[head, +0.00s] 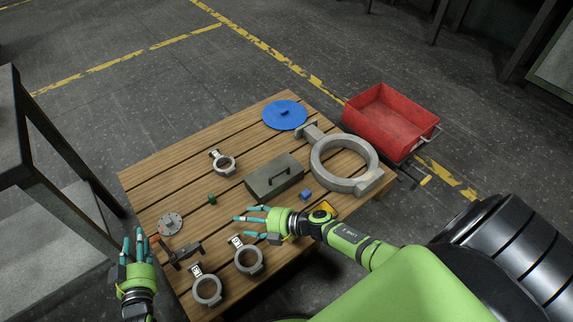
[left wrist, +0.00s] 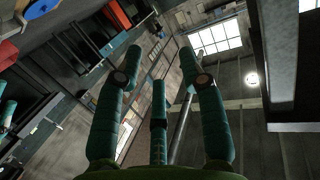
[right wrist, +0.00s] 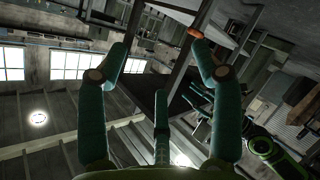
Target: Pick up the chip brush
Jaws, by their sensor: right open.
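I cannot pick out the chip brush with certainty. A dark, elongated item with a small orange-brown end (head: 186,254) lies at the near left of the slatted wooden table (head: 150,184); it may be the brush, but it is too small to tell. My right gripper (head: 244,221) points left over the table's near part, fingers spread and empty, to the right of that item. My left gripper (head: 138,241) is at the table's left edge, left of the item, with spread, empty fingers. Both wrist views show empty fingers against the room.
The table also holds a grey handled box (head: 272,180), a large ring casting (head: 372,186), smaller ring castings (head: 208,291), a blue disc (head: 285,114), a grey flange (head: 170,223) and small cubes. A red cart (head: 385,120) stands beyond; a grey bench (head: 50,220) stands left.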

